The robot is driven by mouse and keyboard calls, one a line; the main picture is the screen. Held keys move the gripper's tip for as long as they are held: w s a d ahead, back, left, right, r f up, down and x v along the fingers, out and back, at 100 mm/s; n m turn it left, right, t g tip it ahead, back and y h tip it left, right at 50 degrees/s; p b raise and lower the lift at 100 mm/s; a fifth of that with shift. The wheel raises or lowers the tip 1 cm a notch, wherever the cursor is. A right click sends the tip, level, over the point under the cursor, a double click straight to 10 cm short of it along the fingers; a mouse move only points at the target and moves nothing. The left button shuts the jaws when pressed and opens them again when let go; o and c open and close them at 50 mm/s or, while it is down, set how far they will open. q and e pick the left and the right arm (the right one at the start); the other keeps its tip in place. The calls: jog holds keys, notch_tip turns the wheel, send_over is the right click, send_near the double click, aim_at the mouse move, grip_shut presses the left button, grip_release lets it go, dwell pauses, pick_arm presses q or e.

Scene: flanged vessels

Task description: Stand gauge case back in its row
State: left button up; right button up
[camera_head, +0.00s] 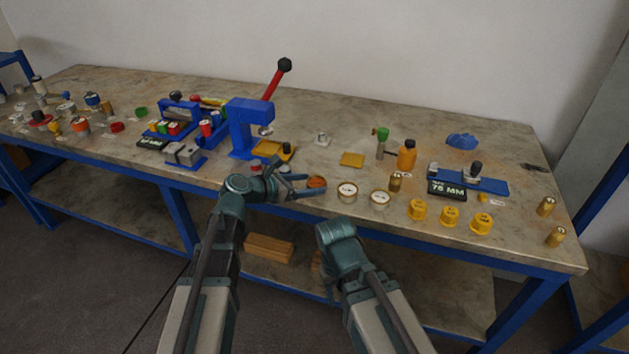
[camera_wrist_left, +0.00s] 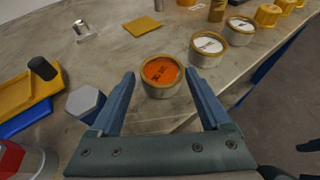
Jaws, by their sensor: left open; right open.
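A round case with an orange face (camera_head: 317,182) and a tan rim stands near the bench's front edge. My left gripper (camera_head: 305,186) is open beside it. In the left wrist view, the orange-faced case (camera_wrist_left: 161,74) is between and just beyond the two open fingertips (camera_wrist_left: 160,84), and I see no firm grip. Two white-faced gauge cases (camera_head: 347,192) (camera_head: 380,198) stand in a line to its right, face up; they also show in the left wrist view (camera_wrist_left: 208,47) (camera_wrist_left: 240,25). My right arm's wrist (camera_head: 337,236) is low before the bench; its fingers are hidden.
Several yellow caps (camera_head: 450,217) continue along the front edge. A blue press (camera_head: 249,128) with a red lever and a yellow tray (camera_wrist_left: 25,94) stand left. A grey hex part (camera_wrist_left: 86,103) is close to the left finger. A yellow pad (camera_head: 352,160) lies behind, with bare bench around it.

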pick_arm(q)
jog(key=p+v, duration=0.3)
jog(key=v, duration=0.6)
jog(key=s+d+f+m+g+y, duration=0.4)
jog(key=s+d+f+m+g, duration=0.25)
jog(key=s+f+m, duration=0.65)
jog(key=s+a+m+g+y, duration=0.2)
jog(key=s+m+y, duration=0.5)
jog(key=m, duration=0.9)
jog(key=shift+a+f+y, duration=0.2)
jog(key=shift+a+y, duration=0.3)
jog(key=shift+a, duration=0.2)
jog(key=shift+r, duration=0.1)
notch_tip(320, 180, up, 14)
jog(key=p, duration=1.4)
